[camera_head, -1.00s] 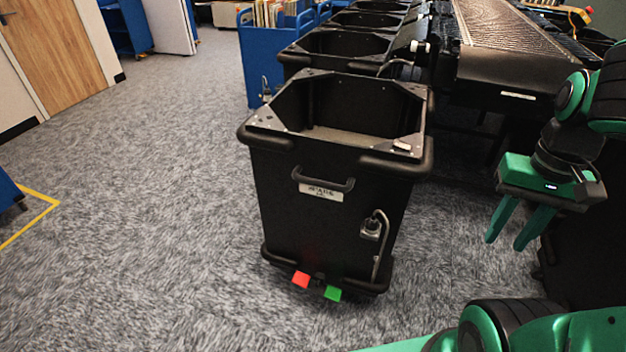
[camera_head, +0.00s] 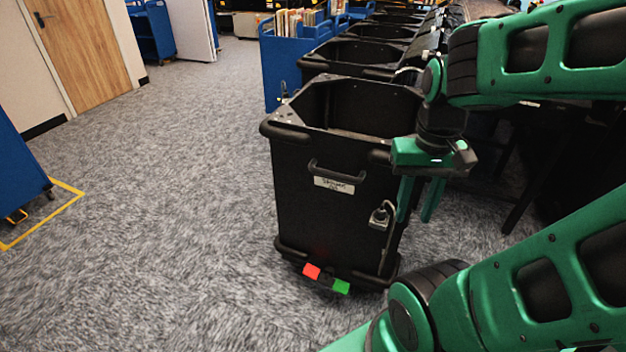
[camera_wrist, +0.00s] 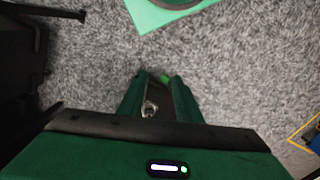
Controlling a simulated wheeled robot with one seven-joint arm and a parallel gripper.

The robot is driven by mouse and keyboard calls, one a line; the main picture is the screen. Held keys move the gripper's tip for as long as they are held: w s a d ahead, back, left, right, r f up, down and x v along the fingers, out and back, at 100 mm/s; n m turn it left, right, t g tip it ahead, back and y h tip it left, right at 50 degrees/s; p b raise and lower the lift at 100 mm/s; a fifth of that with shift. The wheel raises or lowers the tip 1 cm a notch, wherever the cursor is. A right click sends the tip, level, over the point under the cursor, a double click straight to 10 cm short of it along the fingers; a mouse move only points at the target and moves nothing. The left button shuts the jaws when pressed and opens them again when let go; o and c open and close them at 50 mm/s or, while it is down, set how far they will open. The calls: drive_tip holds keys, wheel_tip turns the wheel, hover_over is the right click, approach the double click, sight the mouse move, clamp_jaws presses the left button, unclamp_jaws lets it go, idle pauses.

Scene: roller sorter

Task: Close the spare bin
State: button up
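The spare bin (camera_head: 335,225) is a tall black bin with an open top, standing upright on the carpet in the head view. Its front has a bar handle (camera_head: 337,172), a white label (camera_head: 334,185) and a metal latch with a bent rod (camera_head: 380,217) at the right. A red pedal (camera_head: 311,271) and a green pedal (camera_head: 341,287) stick out at its foot. My gripper (camera_head: 418,212) points down by the bin's front right side, open. In the wrist view its fingers (camera_wrist: 159,88) are apart, with a small metal part (camera_wrist: 150,108) and green showing between them. Contact with the latch cannot be told.
More black bins (camera_head: 352,55) stand in a row behind. A blue book cart (camera_head: 290,65) is at the back. A blue unit (camera_head: 20,165) stands by yellow floor tape (camera_head: 52,222) at the left. The carpet (camera_head: 150,210) left of the bin is clear.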

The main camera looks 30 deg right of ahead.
drive_tip(key=shift+a, duration=0.2)
drive_tip(key=shift+o, duration=0.6)
drive_tip(key=w+d+f+n+g+h, duration=0.1)
drive_tip(key=w+d+f+g+h, duration=0.15)
drive_tip(key=w+f, duration=0.5)
drive_tip(key=n+t+h, duration=0.7)
drive_tip(key=n+h, duration=0.2)
drive_tip(key=h, duration=0.4)
approach(330, 176)
drive_tip(key=x, duration=1.1)
drive_tip(key=shift+d, duration=0.3)
drive_tip(key=shift+c, duration=0.6)
